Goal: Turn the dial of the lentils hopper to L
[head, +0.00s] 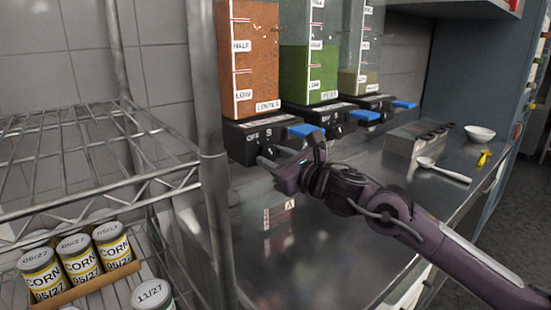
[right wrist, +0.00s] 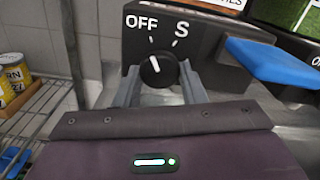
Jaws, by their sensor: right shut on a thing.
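The lentils hopper (head: 250,60) holds orange lentils above a black base (head: 243,143). Its round black dial (right wrist: 158,72) shows in the right wrist view, with the marks OFF and S above it; an L mark does not show there. The dial's white pointer is directed up and slightly left, close to the OFF tick. My right gripper (head: 277,168) is at the front of the base, and in the right wrist view (right wrist: 160,82) its two fingers are on either side of the dial, shut on it. The gripper hides the dial in the head view. My left gripper is not in view.
A blue lever (head: 305,131) sticks out right of the dial. Green (head: 308,75) and pale (head: 358,80) hoppers stand to the right. A metal post (head: 208,120) and wire shelf (head: 90,150) with corn cans (head: 78,260) are left. A ladle (head: 440,170) lies on the counter.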

